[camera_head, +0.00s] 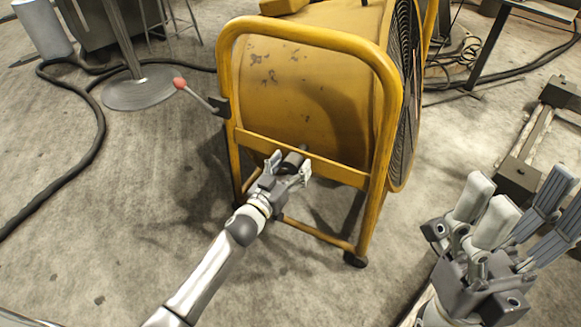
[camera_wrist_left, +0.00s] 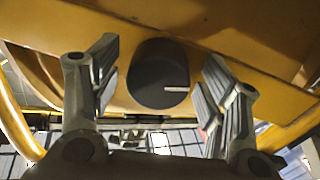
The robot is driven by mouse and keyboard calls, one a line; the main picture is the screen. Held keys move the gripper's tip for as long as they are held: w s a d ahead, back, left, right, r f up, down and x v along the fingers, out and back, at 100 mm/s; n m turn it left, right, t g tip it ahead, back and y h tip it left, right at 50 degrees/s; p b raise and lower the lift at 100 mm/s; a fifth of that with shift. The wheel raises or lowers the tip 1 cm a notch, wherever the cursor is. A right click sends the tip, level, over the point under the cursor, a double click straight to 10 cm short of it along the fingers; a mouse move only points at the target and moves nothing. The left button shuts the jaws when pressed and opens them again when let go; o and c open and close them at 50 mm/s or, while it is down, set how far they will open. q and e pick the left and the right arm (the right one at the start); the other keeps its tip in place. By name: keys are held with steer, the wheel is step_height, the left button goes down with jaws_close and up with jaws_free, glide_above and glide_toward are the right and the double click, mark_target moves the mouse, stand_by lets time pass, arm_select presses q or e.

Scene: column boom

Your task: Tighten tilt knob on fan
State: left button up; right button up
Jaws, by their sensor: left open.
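The yellow drum fan (camera_head: 310,90) stands on the floor in a yellow tube frame. Its black tilt knob (camera_head: 293,160) sits on the frame's lower crossbar. In the left wrist view the knob (camera_wrist_left: 160,76) is a dark rounded piece with a pale line pointing right. My left gripper (camera_head: 287,170) is open at the knob, with one finger on each side. In the left wrist view a gap shows between the knob and each finger of the left gripper (camera_wrist_left: 160,85). My right gripper (camera_head: 515,215) is open and empty at the lower right, away from the fan.
A lever with a red ball (camera_head: 180,83) sticks out from the frame's left side. A round metal stand base (camera_head: 138,90) and a black hose (camera_head: 98,130) lie to the left. A dark beam (camera_head: 520,175) lies at right. The floor before the fan is clear.

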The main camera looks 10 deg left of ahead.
arm_select(q)
steer(key=c, duration=1)
